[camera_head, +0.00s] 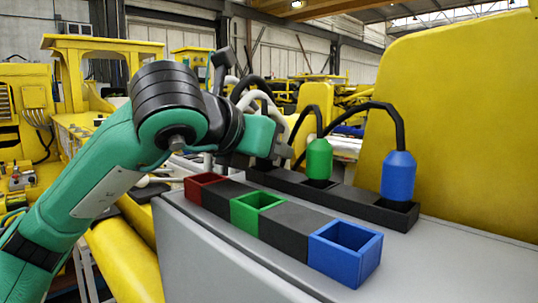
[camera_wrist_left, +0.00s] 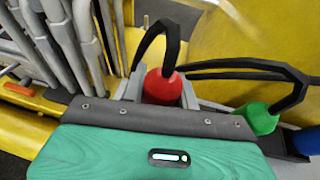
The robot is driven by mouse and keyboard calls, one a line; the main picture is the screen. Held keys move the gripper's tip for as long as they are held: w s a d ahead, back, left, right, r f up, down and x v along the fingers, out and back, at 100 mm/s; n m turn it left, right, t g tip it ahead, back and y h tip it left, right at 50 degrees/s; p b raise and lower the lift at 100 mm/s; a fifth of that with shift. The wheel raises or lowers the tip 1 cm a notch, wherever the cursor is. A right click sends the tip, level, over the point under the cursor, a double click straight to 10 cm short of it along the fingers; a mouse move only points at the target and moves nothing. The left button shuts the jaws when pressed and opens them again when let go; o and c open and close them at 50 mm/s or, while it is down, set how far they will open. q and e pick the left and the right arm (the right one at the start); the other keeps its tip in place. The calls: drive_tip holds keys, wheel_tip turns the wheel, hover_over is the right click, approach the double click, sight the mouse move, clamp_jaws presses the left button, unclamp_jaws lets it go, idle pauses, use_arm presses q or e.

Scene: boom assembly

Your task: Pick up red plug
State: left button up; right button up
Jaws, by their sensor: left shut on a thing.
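The red plug (camera_wrist_left: 163,88) with its black cable shows in the left wrist view, between the two grey fingers of my left gripper (camera_wrist_left: 161,92). The gripper is shut on it. In the head view my left gripper (camera_head: 266,148) is over the far left end of the black holder (camera_head: 345,201) and hides the red plug. I cannot tell whether the plug's lower end is in the holder. My right gripper is not in view.
The green plug (camera_head: 319,160) and blue plug (camera_head: 398,175) stand in the black holder, cables arching up. In front, a block row has empty red (camera_head: 199,190), green (camera_head: 246,214) and blue (camera_head: 344,258) sockets. A yellow panel (camera_head: 465,120) rises behind.

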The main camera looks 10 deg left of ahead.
use_arm(q)
wheel_tip(320, 180, up, 19)
drive_tip(key=b, duration=0.4)
